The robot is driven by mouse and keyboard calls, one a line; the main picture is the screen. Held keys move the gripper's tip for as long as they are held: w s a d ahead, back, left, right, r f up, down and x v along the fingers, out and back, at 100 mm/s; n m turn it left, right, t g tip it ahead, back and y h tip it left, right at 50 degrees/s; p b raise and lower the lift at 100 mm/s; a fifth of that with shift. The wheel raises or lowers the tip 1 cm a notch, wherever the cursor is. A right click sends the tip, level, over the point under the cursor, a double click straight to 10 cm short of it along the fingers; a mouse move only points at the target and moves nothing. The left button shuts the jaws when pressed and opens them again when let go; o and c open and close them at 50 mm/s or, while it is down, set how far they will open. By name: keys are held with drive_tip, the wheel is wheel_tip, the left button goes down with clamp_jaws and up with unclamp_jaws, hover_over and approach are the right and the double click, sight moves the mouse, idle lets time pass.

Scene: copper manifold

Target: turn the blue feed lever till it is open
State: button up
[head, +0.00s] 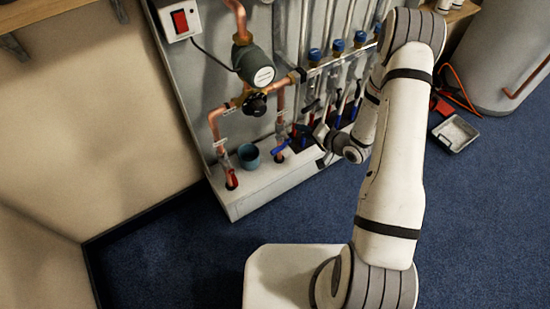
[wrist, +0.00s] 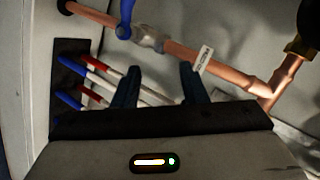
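The blue feed lever (head: 281,147) sits on a copper pipe low on the manifold in the head view. In the wrist view the blue lever (wrist: 126,20) is at the top edge, partly cut off, and stands roughly across its pipe. The metal valve body (wrist: 148,39) is beside it. My gripper (head: 323,159) is to the right of the lever in the head view, its tips small and hard to make out. In the wrist view my gripper (wrist: 158,80) has its two dark fingers apart, with nothing held between them. The lever is beyond the fingertips, apart from them.
A red lever (head: 232,177) and a teal cup (head: 249,156) are left of the blue lever. A black handwheel (head: 255,104) is above. Red, blue and white pipes (wrist: 100,75) run close behind my fingers. A white tag (wrist: 203,58) hangs on the copper pipe.

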sight(277, 149)
drive_tip(key=s+a+f+m+y+b, duration=0.3)
drive_tip(key=s+f+y, duration=0.15)
drive_tip(key=f, duration=0.35)
drive_tip(key=x, duration=0.2)
drive_tip(key=b+x, duration=0.1)
drive_tip(key=x, duration=0.2)
drive_tip(key=b+x, duration=0.1)
drive_tip(key=x, duration=0.1)
drive_tip(key=shift+s+a+f, duration=0.15)
drive_tip(key=shift+s+a, duration=0.05)
drive_tip(key=shift+a, duration=0.1)
drive_tip(key=shift+c, duration=0.3)
clamp_jaws()
